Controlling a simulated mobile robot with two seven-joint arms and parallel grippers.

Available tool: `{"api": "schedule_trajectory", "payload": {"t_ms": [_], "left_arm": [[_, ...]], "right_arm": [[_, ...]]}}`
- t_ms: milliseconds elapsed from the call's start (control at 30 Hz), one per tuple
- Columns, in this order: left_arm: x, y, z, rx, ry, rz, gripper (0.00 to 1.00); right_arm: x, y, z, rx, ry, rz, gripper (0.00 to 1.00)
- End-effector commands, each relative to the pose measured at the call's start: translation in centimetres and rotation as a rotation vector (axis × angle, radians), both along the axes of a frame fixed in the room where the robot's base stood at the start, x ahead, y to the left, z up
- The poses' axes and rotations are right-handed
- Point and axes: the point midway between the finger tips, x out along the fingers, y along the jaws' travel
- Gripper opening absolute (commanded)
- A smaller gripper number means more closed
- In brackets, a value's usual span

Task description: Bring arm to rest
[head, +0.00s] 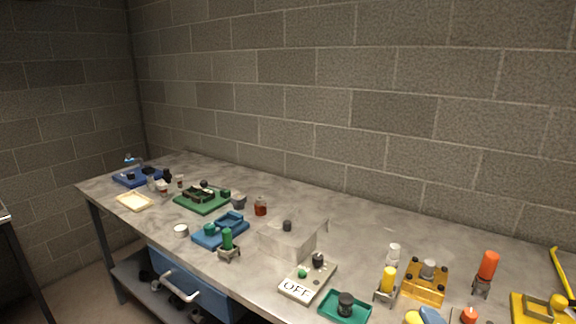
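Neither of my grippers shows in the head view, and no part of either arm can be made out. I cannot see whether they hold anything. The long grey workbench (190,254) fills the lower part of the view, with several small fixtures on its top.
A blue tray (236,235), a green board (215,207), a clear box (290,240), an OFF switch plate (296,290), a teal tray (360,309) and a yellow fixture (425,293) stand on the bench. A blue drawer (195,289) is below. A block wall (330,90) is behind.

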Motion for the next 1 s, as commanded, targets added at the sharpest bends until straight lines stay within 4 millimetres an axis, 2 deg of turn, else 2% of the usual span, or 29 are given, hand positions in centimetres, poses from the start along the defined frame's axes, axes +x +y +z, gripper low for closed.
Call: {"api": "schedule_trajectory", "payload": {"t_ms": [33,200,333,600,900,1000], "left_arm": [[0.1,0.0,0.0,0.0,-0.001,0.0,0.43],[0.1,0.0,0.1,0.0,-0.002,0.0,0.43],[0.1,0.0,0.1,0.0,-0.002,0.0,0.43],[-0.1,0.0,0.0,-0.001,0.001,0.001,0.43],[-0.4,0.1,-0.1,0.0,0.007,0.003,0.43],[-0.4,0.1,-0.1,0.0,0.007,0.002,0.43]], "right_arm": [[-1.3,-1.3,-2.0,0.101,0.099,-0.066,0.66],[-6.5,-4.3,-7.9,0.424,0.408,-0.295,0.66],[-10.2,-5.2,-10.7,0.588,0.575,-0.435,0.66],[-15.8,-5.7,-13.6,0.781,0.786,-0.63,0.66],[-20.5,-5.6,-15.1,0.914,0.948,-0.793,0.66],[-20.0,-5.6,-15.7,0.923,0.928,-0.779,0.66]]}}
